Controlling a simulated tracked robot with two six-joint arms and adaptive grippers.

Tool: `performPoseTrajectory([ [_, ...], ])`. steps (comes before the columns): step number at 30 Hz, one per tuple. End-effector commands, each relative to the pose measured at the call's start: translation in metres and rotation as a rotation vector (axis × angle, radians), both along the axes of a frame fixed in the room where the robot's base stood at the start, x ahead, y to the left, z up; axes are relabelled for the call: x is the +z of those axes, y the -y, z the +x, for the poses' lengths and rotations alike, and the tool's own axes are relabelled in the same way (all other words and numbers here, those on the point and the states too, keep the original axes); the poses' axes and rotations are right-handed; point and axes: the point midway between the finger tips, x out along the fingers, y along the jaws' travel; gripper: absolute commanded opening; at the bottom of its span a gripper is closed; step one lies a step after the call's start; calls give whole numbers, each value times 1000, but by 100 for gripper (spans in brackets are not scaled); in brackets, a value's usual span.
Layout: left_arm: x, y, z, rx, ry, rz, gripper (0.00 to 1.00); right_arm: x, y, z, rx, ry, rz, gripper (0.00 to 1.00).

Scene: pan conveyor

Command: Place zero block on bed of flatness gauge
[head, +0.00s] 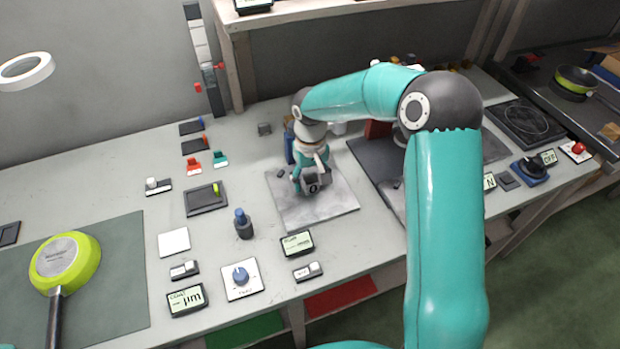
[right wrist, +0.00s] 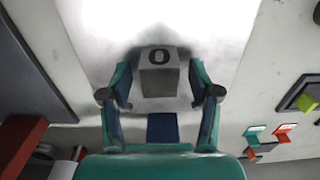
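The zero block (head: 313,187) is a small grey cube marked with a dark 0. It appears to rest on the pale grey stone plate (head: 335,207), the bed of the gauge, around the plate's middle. In the right wrist view the zero block (right wrist: 158,79) stands on a pale surface with a shadow around it. My right gripper (right wrist: 160,92) is open, with a finger on each side of the block and a visible gap at both sides. In the head view my right gripper (head: 310,176) is over the plate and partly hides the block. My left gripper is out of view.
A blue knob-topped post (head: 243,224) and small displays (head: 297,243) stand left of and in front of the plate. A dark slab (head: 372,160) lies to its right. A green pan (head: 65,262) lies on a mat at the left.

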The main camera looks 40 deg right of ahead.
Motion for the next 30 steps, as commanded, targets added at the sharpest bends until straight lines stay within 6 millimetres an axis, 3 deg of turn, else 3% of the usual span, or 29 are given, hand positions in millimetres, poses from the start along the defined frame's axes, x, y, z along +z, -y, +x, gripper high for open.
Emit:
performPoseTrajectory([
  [8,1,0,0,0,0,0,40,8,0,1,-1,3,-1,62],
  [24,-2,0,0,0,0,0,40,104,0,1,1,3,-1,62],
  [30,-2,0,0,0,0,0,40,121,0,0,1,1,0,62],
])
